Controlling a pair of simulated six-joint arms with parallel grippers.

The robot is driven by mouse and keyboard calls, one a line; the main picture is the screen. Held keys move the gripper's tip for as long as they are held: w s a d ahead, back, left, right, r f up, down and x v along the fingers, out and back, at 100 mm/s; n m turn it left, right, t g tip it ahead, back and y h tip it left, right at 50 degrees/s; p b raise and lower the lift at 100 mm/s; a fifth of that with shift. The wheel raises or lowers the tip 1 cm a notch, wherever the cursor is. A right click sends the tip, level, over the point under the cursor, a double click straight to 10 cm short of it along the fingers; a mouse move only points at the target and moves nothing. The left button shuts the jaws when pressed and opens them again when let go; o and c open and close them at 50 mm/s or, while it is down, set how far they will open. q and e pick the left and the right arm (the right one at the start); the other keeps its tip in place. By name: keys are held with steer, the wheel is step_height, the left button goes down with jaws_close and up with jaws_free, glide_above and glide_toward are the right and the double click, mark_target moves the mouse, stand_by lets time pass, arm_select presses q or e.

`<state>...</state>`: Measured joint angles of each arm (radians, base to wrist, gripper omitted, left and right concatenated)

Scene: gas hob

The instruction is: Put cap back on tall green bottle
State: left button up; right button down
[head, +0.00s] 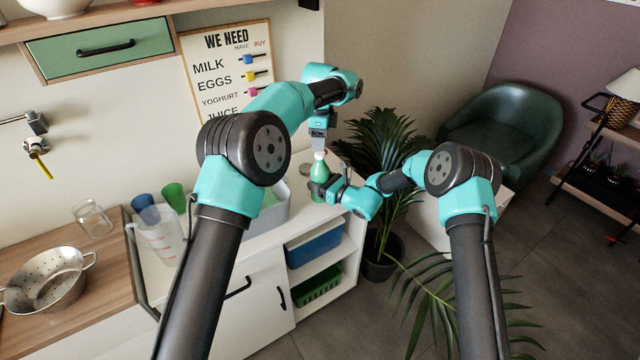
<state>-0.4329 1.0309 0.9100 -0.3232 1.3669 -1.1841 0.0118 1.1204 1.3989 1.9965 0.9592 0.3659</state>
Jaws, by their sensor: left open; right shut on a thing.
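The green bottle (319,171) stands upright near the right end of the white counter. My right gripper (322,189) is shut on its lower body from the right. A small whitish piece (320,155), which looks like the cap, shows at the top of the bottle; whether it is seated there is too small to tell. My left gripper (319,146) points down just above the bottle's top and is open. Whether its fingers touch the cap cannot be made out.
A grey-white basin (270,220) is left of the bottle. A clear measuring jug (160,235), blue cup (142,202) and green cup (175,197) stand further left. A steel colander (45,282) sits on the wooden worktop. A palm plant (385,150) is close on the right.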

mark_target(320, 153)
arm_select(q)
steer(key=shift+c, duration=0.2)
steer(key=n, duration=0.2)
steer(key=r+n, duration=0.1)
steer(key=n, duration=0.2)
steer(key=shift+n, duration=0.3)
steer(key=n, duration=0.5)
steer(key=shift+r, duration=0.35)
steer(key=n, duration=0.2)
steer(key=r+n, duration=0.1)
steer(key=n, duration=0.8)
steer(key=shift+r, duration=0.4)
steer(key=shift+f, duration=0.1)
steer(key=shift+f, duration=3.95)
steer(key=c, duration=1)
